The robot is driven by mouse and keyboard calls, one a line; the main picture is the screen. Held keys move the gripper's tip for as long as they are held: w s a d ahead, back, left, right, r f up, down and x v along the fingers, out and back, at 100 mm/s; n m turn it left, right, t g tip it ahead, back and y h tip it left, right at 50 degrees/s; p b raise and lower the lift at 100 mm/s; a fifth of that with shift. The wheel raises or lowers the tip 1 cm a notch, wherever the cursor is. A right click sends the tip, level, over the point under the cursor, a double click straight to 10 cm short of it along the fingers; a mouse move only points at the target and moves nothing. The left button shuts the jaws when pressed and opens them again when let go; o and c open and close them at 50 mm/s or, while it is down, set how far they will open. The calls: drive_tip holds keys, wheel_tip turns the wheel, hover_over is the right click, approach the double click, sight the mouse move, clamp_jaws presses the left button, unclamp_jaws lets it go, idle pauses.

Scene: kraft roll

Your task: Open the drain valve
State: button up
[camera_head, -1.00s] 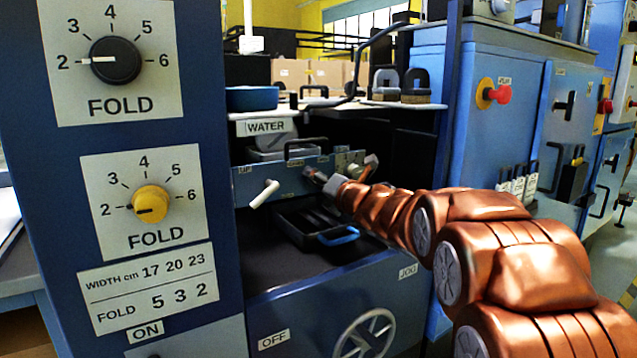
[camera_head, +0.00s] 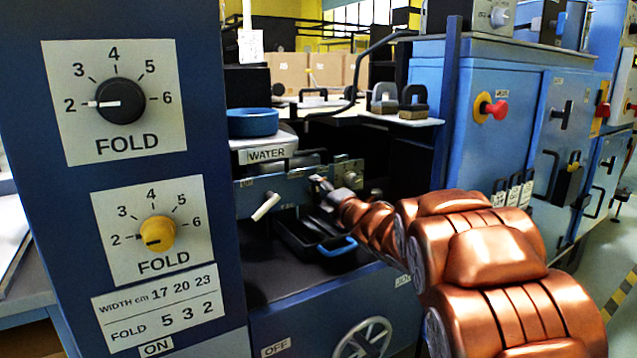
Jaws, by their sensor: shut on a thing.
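A blue valve panel (camera_head: 283,192) sits below the WATER label inside the machine. A white lever (camera_head: 265,207) sticks out from its left part, tilted. My gripper (camera_head: 321,184) is at the panel's right part, shut on a small valve handle that is mostly hidden by the fingers. The labels on the panel are too small to read, so I cannot tell which one marks the drain valve. My copper-coloured arm reaches in from the lower right and covers part of the space right of the panel.
A black tray (camera_head: 290,238) with a blue-edged handle lies below the panel. A handwheel (camera_head: 364,338) is low in front. A column with two FOLD dials (camera_head: 122,101) stands close on the left. Blue cabinets (camera_head: 500,150) with a red knob stand on the right.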

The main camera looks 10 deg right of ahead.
drive_tip(key=m+p, duration=0.6)
drive_tip(key=shift+p, duration=0.3)
drive_tip(key=m+p, duration=0.2)
drive_tip(key=m, duration=0.1)
drive_tip(key=m+p, duration=0.1)
drive_tip(key=p, duration=0.1)
drive_tip(key=shift+a+f+m, duration=0.1)
drive_tip(key=shift+f+m, duration=0.15)
drive_tip(key=shift+m, duration=0.15)
drive_tip(key=o, duration=1.2)
drive_tip(key=shift+c, duration=0.2)
drive_tip(key=shift+s, duration=0.1)
drive_tip(key=v, duration=0.7)
drive_tip(key=shift+s, duration=0.15)
